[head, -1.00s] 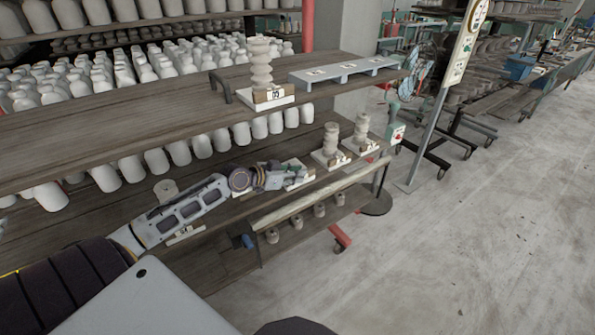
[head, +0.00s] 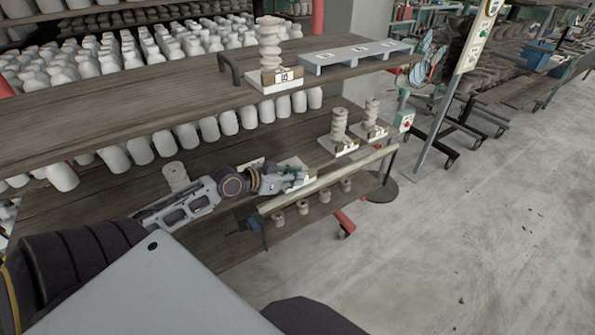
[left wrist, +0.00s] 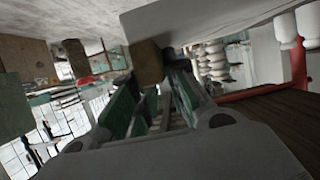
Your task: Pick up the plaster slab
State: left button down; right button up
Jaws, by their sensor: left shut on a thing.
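The plaster slab (head: 291,161) is a flat white piece at the lower shelf, partly hidden by my left gripper (head: 297,176). In the left wrist view the slab (left wrist: 200,18) fills the top, with a brown block (left wrist: 147,62) under it at the far end of the fingers. My left gripper, with green finger pads, also shows in the left wrist view (left wrist: 152,100). It is shut on the slab, at its near side; the exact contact is hard to see. I cannot tell whether the slab is clear of the shelf. My right gripper is not in view.
The lower shelf (head: 225,160) also holds two ribbed stacks on white slabs (head: 340,147) to the right. The upper shelf (head: 130,105) overhangs behind, with another stack (head: 270,45) and a grey rack (head: 355,55). A pale rail (head: 325,180) runs along the front. Floor to the right is open.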

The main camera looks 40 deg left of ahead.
pick_arm(q)
jog(key=shift+s+d, duration=0.25)
jog(key=shift+s, duration=0.4)
jog(key=shift+s+d, duration=0.2)
jog(key=shift+s, duration=0.5)
jog(key=shift+s+d, duration=0.25)
jog(key=shift+s, duration=0.4)
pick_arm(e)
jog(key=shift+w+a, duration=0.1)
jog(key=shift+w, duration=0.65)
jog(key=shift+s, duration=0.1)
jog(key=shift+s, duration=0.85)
pick_arm(q)
jog(key=shift+s, duration=0.1)
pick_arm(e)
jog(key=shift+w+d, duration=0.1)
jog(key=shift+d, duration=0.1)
